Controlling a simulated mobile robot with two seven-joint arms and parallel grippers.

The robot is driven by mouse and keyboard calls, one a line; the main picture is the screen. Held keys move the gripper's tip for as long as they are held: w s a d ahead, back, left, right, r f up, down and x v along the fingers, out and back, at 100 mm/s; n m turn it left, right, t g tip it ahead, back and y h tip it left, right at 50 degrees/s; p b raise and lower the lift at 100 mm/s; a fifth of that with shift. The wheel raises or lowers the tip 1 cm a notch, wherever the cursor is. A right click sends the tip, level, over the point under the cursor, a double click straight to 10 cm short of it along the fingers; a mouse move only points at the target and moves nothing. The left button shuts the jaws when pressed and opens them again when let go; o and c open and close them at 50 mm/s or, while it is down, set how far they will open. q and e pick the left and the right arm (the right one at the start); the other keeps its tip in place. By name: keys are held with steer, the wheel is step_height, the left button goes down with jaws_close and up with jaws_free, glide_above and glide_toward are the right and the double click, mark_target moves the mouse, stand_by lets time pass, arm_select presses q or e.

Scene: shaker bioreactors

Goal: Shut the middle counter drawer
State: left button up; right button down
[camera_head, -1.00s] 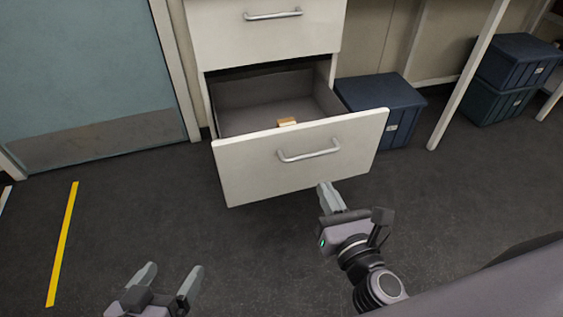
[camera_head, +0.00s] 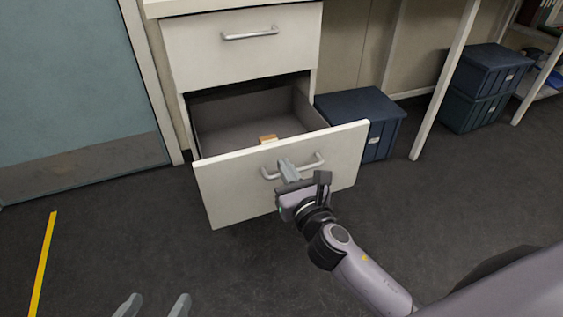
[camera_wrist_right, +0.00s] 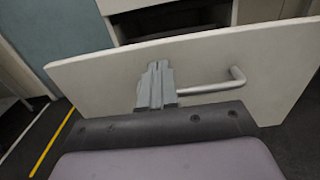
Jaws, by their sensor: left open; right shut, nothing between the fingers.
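The middle counter drawer (camera_head: 232,190) is pulled well out of the cabinet, and a small tan block (camera_head: 268,138) lies inside it. Its silver bar handle (camera_head: 310,165) is on the front panel. My right gripper (camera_head: 287,167) is shut and empty, in front of the panel at the left part of the handle. In the right wrist view the shut fingers (camera_wrist_right: 156,84) cover the handle's left end (camera_wrist_right: 205,88); I cannot tell whether they touch the panel. My left gripper (camera_head: 153,305) is open and empty, low over the floor at the bottom edge.
A closed upper drawer (camera_head: 245,48) is above the open one. Dark blue bins (camera_head: 375,115) stand on the floor just right of it, with more stacked bins (camera_head: 485,85) further right. A blue-grey door (camera_head: 70,90) is at left. The floor in front is clear.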

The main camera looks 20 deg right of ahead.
steer(key=shift+w, duration=1)
arm_select(q)
steer(key=shift+w+d+r, duration=0.1)
steer(key=shift+w+d, duration=0.15)
steer(key=shift+d, duration=0.1)
arm_select(e)
steer(key=shift+w, duration=0.45)
steer(key=shift+a, duration=0.1)
